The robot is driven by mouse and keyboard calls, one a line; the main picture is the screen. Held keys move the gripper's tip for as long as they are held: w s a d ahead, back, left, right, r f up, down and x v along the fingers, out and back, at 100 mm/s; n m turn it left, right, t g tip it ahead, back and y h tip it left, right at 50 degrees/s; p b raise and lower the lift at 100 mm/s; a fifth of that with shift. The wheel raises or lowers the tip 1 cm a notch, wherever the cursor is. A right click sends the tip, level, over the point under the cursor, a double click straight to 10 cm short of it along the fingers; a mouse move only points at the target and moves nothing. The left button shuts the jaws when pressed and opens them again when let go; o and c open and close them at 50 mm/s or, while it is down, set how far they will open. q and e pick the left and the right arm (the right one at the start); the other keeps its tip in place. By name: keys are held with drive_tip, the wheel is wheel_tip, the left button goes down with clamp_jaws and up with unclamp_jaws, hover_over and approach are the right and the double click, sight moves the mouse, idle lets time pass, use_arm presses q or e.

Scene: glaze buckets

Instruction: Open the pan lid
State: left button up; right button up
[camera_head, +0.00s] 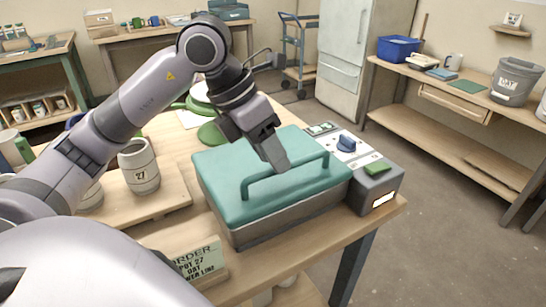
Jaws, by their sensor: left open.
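The pan is a grey rectangular box with a teal lid (225,178) on the wooden table. The lid lies flat and closed on the grey pan body (290,218). My left gripper (278,165) reaches in from the upper left, pointing down just above the lid, close behind the handle. It is open; whether a finger touches the handle or lid is hard to tell. The far finger is mostly hidden. My right gripper is not in view.
A control box with a blue knob (346,143) and a green button (377,168) adjoins the pan's right side. A grey cup (140,167) marked 27 stands on a board at left. An order sign (200,262) stands in front. The floor at right is clear.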

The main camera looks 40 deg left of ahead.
use_arm(q)
drive_tip(key=shift+w+d+f, duration=0.2)
drive_tip(key=shift+f, duration=0.35)
drive_tip(key=shift+c, duration=0.3)
clamp_jaws()
drive_tip(key=shift+a+r, duration=0.1)
